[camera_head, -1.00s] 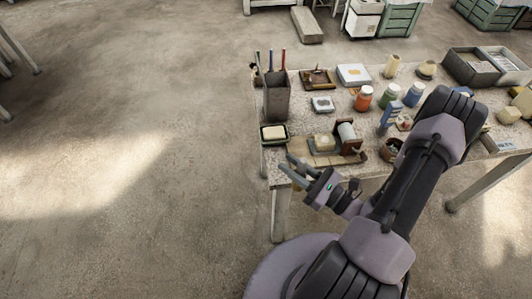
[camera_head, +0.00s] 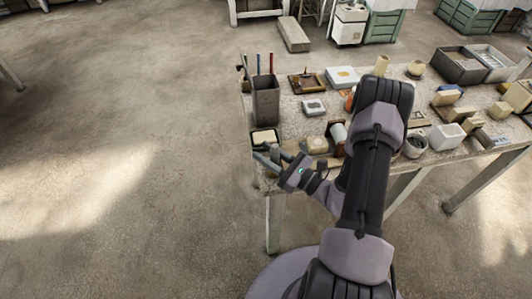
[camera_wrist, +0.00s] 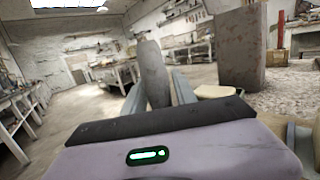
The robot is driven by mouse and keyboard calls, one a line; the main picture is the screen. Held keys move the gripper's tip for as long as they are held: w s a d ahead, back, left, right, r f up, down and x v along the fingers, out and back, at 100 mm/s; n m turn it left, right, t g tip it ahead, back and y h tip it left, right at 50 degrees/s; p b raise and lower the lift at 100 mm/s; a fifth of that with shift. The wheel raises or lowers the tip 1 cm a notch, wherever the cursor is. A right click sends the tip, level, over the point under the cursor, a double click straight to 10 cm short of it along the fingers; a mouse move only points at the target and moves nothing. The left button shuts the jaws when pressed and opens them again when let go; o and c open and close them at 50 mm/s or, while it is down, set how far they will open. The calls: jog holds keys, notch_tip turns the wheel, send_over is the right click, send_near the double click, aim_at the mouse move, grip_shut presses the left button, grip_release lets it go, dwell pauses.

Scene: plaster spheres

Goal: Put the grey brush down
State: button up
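My gripper (camera_head: 268,158) is at the near left corner of the table (camera_head: 292,112), low beside the tabletop edge. In the wrist view, a plain grey piece (camera_wrist: 154,75), which I take to be the grey brush, stands between the two fingers (camera_wrist: 158,96) of my gripper, which close on its sides. Its lower part is hidden behind the wrist housing. In the head view I cannot separate the brush from the grey fingers.
A tall grey pot (camera_head: 265,103) holding red and blue brushes stands just behind my gripper; it shows in the wrist view (camera_wrist: 240,48). A dish with a pale block (camera_head: 264,137) lies close by. Several jars, blocks and trays fill the right. Floor left of the table is clear.

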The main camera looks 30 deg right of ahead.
jog(key=shift+o, duration=0.7)
jog(key=shift+d+r+p, duration=0.1)
jog(key=shift+r+p, duration=0.15)
jog(key=shift+p, duration=0.05)
jog(key=p+v, duration=0.2)
jog(key=v, duration=1)
jog(key=s+a+r+n+g+y, duration=0.2)
jog(key=s+a+r+n+g, duration=0.1)
jog(key=a+r+n+g, duration=1.2)
jog(key=s+a+r+n+t+h, duration=0.1)
jog(key=s+a+r+n+h, duration=0.1)
jog(key=r+n+h, duration=0.2)
jog(key=s+a+r+n+t+h, duration=0.2)
jog(key=s+r+n+h, duration=0.1)
jog(key=r+n+h, duration=0.2)
jog(key=shift+s+a+r+n+h, duration=0.3)
jog(key=shift+r+n, duration=0.6)
jog(key=shift+r, duration=0.05)
